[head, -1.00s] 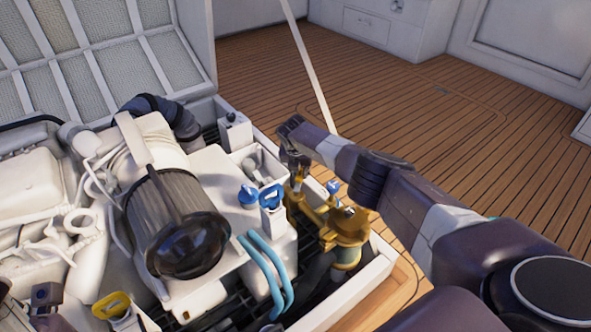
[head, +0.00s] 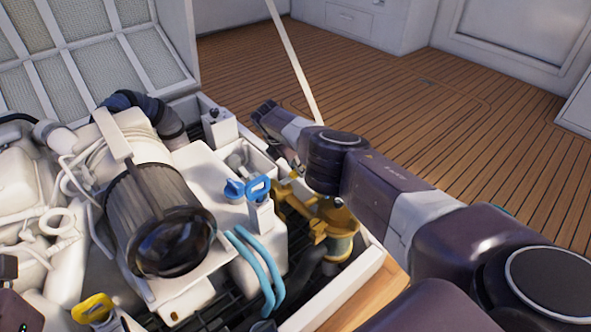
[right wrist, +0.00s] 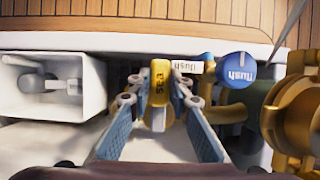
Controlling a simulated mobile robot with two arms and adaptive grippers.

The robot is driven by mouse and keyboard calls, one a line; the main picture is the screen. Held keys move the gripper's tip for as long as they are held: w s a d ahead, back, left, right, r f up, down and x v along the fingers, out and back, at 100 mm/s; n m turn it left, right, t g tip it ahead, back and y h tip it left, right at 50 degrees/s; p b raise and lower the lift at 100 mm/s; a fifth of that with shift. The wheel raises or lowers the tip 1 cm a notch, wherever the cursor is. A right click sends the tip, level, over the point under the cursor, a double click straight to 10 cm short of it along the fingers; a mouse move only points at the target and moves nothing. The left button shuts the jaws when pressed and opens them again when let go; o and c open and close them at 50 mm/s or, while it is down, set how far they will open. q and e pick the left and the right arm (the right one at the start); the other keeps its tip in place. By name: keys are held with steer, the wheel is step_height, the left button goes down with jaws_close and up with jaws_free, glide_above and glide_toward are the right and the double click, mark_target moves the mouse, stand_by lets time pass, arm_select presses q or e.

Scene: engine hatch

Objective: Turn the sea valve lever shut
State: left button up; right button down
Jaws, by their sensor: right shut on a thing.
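The sea valve lever (right wrist: 158,82) is yellow and marked "sea". In the right wrist view it stands between the fingertips of my right gripper (right wrist: 156,98), which is shut on it. The fingers have blue-grey pads, one on each side of the lever. In the head view my right gripper (head: 284,150) reaches down at the edge of the engine hatch, mostly hidden behind its own arm. The brass valve body (head: 338,222) is beside it, partly covered by the arm. My left gripper cannot be made out.
A blue knob marked "flush" (right wrist: 237,66) sits close to the right finger. A white open box (right wrist: 52,86) is on the left. The engine with a black-domed filter (head: 172,240) and blue handles (head: 258,187) fills the hatch. Wooden deck (head: 400,85) lies clear beyond.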

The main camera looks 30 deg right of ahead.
mark_target(295, 172)
steer(key=shift+s, duration=0.15)
stand_by(0.3)
steer(key=c, duration=1.8)
jaws_free()
steer(key=shift+o, duration=0.2)
steer(key=shift+w+a+r, duration=0.2)
steer(key=shift+a+r, duration=0.1)
steer(key=shift+r, duration=0.35)
steer(key=shift+v, duration=0.9)
steer(key=v, duration=0.8)
steer(key=shift+r, duration=0.35)
steer(key=shift+s+a, duration=0.1)
steer(key=shift+s, duration=0.05)
